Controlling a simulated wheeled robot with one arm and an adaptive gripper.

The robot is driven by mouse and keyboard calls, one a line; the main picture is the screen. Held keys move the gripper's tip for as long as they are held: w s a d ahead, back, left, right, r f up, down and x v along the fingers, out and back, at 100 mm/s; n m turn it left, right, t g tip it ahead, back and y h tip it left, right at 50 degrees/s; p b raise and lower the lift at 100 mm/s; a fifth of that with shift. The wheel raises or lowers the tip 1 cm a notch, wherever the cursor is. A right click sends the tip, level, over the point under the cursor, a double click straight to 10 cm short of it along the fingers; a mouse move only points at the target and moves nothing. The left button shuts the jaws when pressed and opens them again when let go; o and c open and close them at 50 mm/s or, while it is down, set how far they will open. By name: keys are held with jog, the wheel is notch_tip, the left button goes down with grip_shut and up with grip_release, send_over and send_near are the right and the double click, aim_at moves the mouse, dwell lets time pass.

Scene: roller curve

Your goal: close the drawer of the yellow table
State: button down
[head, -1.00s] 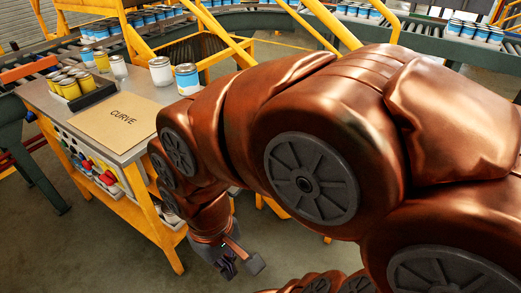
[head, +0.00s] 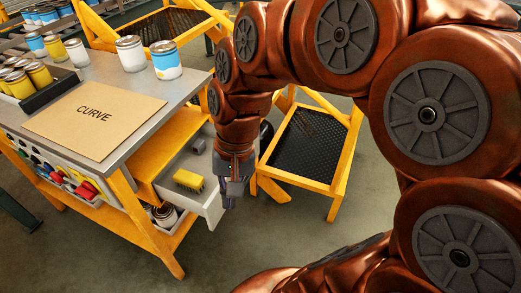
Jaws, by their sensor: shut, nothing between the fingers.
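The yellow table (head: 175,262) has a grey top and stands at the left of the head view. Its grey drawer (head: 212,208) is open and sticks out from the table's right side. A yellow brush-like block (head: 188,180) and a small dark item (head: 198,146) lie in the drawer. My gripper (head: 230,203) is shut and empty, pointing down just right of the drawer's outer front. I cannot tell whether it touches the drawer. My arm hides part of the drawer's far end.
A yellow step stool with black treads (head: 305,143) stands right behind my gripper. Cans (head: 167,62) and a cardboard sheet marked CURVE (head: 95,115) lie on the table top. Jars (head: 163,215) sit in a tray under the drawer. The floor in front is clear.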

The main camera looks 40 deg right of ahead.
jog(key=w+d+f+m+t+y+b, duration=0.2)
jog(key=w+d+f+m+b, duration=0.25)
jog(key=w, duration=0.35)
jog(key=w+d+f+m+t+y+b, duration=0.1)
jog(key=w+d+f+m+t+b, duration=0.15)
jog(key=w+d+m+b, duration=0.35)
jog(key=w+d+f+m+t+b, duration=0.1)
jog(key=w+d+f+m+b, duration=0.1)
jog(key=d+f+m, duration=0.45)
jog(key=w+d+f+m+t+b, duration=0.1)
jog(key=w+d+m+t+b, duration=0.15)
jog(key=d, duration=0.75)
jog(key=w+d+f+m+t+b, duration=0.1)
jog(key=d+f+m+b, duration=0.3)
jog(key=d, duration=0.4)
jog(key=w+r+b+x, duration=0.1)
jog(key=r+x, duration=0.1)
jog(key=x, duration=1.1)
jog(key=shift+w+a+m+h, duration=0.3)
jog(key=shift+w+m+h, duration=0.05)
jog(key=shift+h, duration=0.05)
jog(key=shift+w+r, duration=0.1)
jog(key=shift+r, duration=0.05)
